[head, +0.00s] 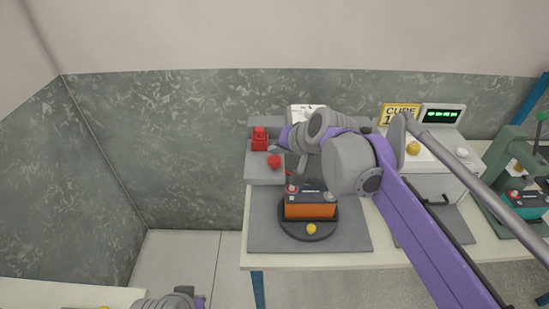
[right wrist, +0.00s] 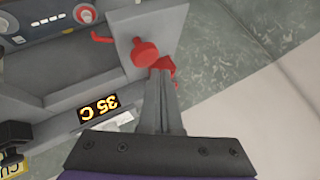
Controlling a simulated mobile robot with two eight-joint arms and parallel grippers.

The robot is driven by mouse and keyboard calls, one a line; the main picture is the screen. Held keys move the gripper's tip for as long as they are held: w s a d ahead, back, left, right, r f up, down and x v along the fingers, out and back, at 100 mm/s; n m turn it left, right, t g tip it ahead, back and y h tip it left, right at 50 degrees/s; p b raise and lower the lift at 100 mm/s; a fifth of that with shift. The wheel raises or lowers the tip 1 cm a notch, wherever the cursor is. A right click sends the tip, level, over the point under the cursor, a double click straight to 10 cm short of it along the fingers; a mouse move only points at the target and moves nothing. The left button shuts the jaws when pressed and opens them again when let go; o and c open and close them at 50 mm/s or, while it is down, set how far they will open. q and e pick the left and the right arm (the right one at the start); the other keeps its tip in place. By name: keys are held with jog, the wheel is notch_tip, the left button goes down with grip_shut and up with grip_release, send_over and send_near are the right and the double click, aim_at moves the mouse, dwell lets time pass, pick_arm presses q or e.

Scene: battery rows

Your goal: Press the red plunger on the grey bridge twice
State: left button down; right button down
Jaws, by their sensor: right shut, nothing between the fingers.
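The grey bridge (head: 262,175) stands at the back left of the table, and its plate (right wrist: 133,22) fills the upper middle of the right wrist view. The red plunger (head: 273,161) has a round knob, which also shows in the right wrist view (right wrist: 145,52). A red block (head: 259,138) sits behind it; part of it (right wrist: 168,67) shows past my fingertips. My right gripper (right wrist: 164,76) is shut and empty, its tips beside the plunger knob and in front of the red block. I cannot tell whether they touch. My left gripper's fingers are out of view.
An orange and black battery (head: 310,208) sits on a dark round turntable (head: 335,226) in front of the bridge. A white machine with a green display (head: 441,114) and a green press (head: 510,150) stand to the right. My right arm crosses above the table.

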aim_at(276, 162)
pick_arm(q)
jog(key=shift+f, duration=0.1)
pick_arm(e)
jog(key=shift+f, duration=0.4)
